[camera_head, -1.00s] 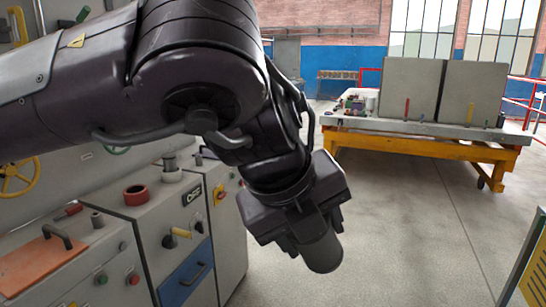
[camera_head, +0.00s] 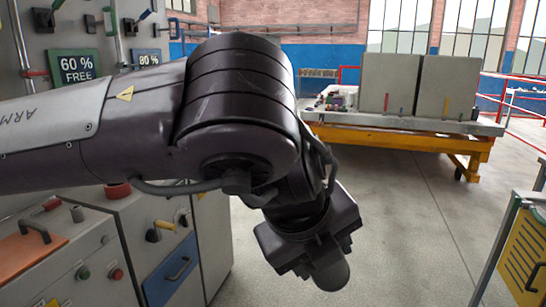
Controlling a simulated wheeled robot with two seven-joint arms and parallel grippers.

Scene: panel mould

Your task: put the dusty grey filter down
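My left arm comes in from the left and its gripper (camera_head: 318,262) points down over the floor. The gripper is shut on a dark grey rounded cylinder, the dusty grey filter (camera_head: 331,274), whose lower end sticks out below the fingers. The filter hangs in the air, clear of any surface; the gripper body hides its upper part. My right gripper is not in view.
A grey cabinet with an orange lid (camera_head: 30,245) and a blue drawer (camera_head: 172,270) stands at the left. A yellow-framed table (camera_head: 400,143) bears two grey panels at the back. The floor between is clear.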

